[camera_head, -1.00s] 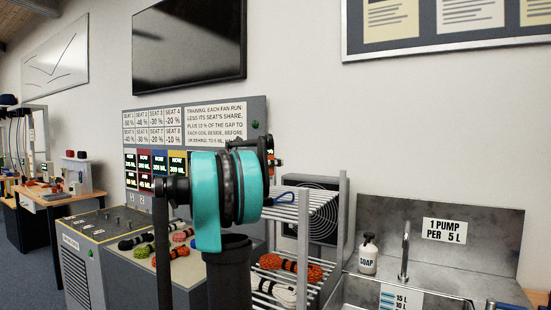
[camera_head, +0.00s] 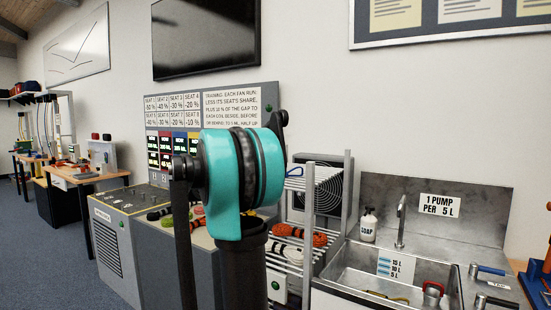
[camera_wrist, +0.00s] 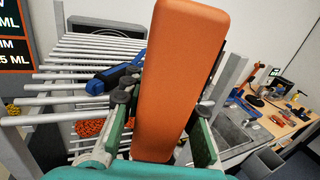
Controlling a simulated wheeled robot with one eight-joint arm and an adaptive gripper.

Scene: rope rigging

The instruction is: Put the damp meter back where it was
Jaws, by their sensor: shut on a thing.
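In the wrist view, a long orange block-shaped body, which I take to be the damp meter (camera_wrist: 178,75), stands between the fingers of my gripper (camera_wrist: 163,100). The green and black fingers are shut on its two sides. In the head view the rack (camera_head: 325,180) is partly behind my arm, and the held meter cannot be made out.
A blue and black item (camera_wrist: 112,78) lies on the rack bars, with an orange rope coil (camera_wrist: 90,128) below. Right of the rack is a sink (camera_head: 350,280) with a soap bottle (camera_head: 368,225). A grey seat-chart board (camera_head: 215,110) stands behind the bench at left.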

